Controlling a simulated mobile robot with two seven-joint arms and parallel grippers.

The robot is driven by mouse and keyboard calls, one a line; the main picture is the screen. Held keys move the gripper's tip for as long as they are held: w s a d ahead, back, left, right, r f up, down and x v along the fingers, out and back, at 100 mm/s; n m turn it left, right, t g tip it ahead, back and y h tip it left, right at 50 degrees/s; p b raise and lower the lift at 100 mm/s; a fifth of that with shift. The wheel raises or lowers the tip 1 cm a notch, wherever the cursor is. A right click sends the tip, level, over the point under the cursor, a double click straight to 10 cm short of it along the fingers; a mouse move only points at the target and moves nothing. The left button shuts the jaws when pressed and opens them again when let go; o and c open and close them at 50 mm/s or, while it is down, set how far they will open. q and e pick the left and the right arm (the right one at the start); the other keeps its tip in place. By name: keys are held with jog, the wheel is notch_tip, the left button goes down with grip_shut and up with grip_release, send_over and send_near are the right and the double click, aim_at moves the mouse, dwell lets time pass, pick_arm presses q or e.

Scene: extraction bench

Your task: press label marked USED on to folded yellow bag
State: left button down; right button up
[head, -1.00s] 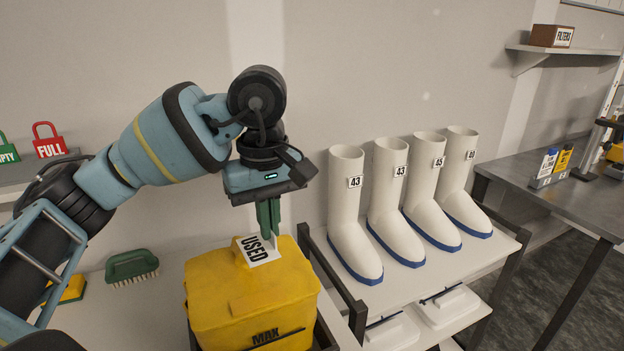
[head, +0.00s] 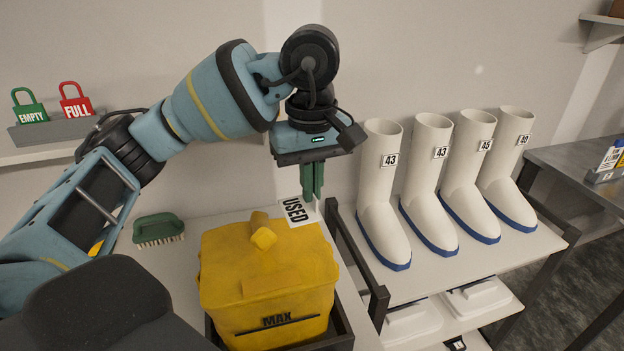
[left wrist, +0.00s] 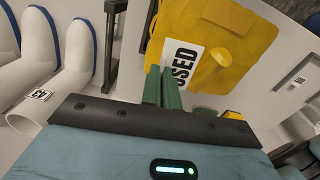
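The folded yellow bag (head: 265,285) stands upright in a dark tray (head: 345,335), with a MAX line on its front and a knotted tie on top. My left gripper (head: 314,196) is above the bag's back right corner, its green fingers shut on the white USED label (head: 300,211). The label hangs tilted below the fingertips and overlaps the bag's rear edge in the head view; I cannot tell whether it touches. In the left wrist view the label (left wrist: 182,62) lies past the fingertips (left wrist: 163,70), in front of the bag (left wrist: 240,45). My right gripper is not in view.
White boots (head: 430,185) with number tags stand on a rack to the right. A green brush (head: 158,229) lies on the bench left of the bag. Green EMPTY (head: 30,113) and red FULL (head: 76,106) tags stand on a shelf at the back left.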

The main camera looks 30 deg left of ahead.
aim_at(312, 205)
pick_arm(q)
notch_tip(312, 205, down, 3)
jog(key=shift+r+b, duration=0.15)
jog(key=shift+b, duration=0.2)
jog(key=shift+f+b, duration=0.35)
jog(key=shift+f, duration=0.9)
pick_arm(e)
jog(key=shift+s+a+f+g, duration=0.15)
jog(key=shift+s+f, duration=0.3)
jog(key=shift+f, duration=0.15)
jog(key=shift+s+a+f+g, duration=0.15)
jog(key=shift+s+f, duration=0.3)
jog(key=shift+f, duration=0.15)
pick_arm(q)
jog(key=shift+f, duration=0.1)
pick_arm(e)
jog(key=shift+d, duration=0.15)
pick_arm(q)
jog(key=shift+f+b, duration=0.35)
jog(key=shift+f, duration=0.15)
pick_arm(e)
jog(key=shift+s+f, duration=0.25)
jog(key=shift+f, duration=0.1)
pick_arm(q)
jog(key=shift+f, duration=0.15)
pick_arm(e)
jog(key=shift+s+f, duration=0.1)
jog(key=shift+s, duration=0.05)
